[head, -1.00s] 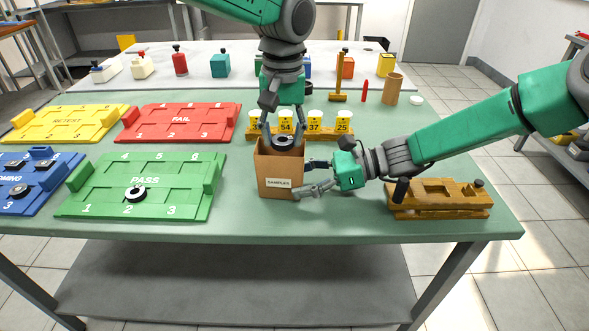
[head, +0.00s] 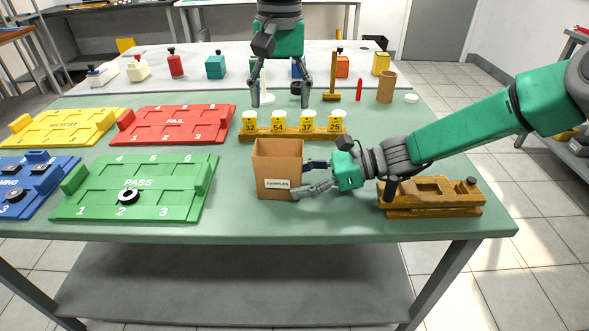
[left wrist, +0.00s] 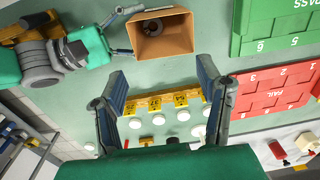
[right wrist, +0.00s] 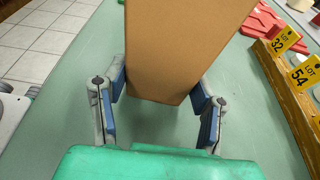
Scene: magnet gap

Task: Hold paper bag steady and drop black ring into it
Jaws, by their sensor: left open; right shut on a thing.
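The brown paper bag (head: 278,170) stands upright on the green table with a white "SAMPLES" label on its front. My right gripper (head: 305,178) is shut on the bag's right side; in the right wrist view its fingers flank the bag (right wrist: 183,45). A black ring (left wrist: 153,27) lies inside the open bag in the left wrist view; the bag's walls hide it in the head view. My left gripper (head: 280,98) is open and empty, raised beyond the bag and the numbered lot row.
The yellow lot rack (head: 290,133) stands behind the bag. A wooden fixture (head: 430,205) is at the right. Red FAIL (head: 215,125) and yellow RETEST (head: 100,118) trays lie at the left.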

